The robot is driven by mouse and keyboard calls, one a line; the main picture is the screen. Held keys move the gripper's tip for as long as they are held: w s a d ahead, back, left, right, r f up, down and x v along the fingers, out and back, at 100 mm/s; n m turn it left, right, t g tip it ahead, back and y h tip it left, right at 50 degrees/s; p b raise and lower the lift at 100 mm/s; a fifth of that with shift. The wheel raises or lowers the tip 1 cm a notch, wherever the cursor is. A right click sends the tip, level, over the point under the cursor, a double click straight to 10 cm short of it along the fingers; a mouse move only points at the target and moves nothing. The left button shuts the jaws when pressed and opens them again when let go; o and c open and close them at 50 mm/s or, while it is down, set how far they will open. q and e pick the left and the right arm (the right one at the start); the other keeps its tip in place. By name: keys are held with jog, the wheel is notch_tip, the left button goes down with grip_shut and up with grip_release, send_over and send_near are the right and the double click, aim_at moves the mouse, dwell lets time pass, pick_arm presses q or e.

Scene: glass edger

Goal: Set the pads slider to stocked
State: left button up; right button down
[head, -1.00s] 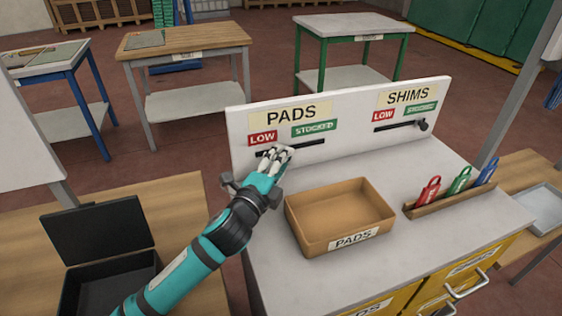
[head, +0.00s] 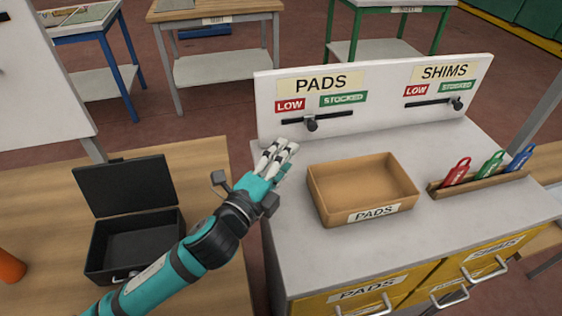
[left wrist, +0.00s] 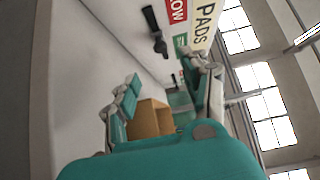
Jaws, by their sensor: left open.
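The white panel (head: 385,110) at the back of the grey cabinet bears the pads slider. Its dark knob (head: 311,124) sits near the middle of the slot, between the red LOW label (head: 289,104) and the green STOCKED label (head: 343,98). In the left wrist view the knob (left wrist: 160,46) shows beyond the fingers, beside the labels. My left gripper (head: 280,148) is open and empty, below and left of the knob and apart from it. Its open fingers also show in the left wrist view (left wrist: 165,95). My right gripper is not in view.
The shims slider knob (head: 457,104) is at the right end of its slot. A brown PADS tray (head: 363,214) stands right of my gripper. Red, green and blue tags (head: 490,164) stand in a holder. A black open box (head: 135,245) lies left.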

pick_arm(q)
jog(key=shift+s+a, duration=0.2)
jog(key=shift+s, duration=0.25)
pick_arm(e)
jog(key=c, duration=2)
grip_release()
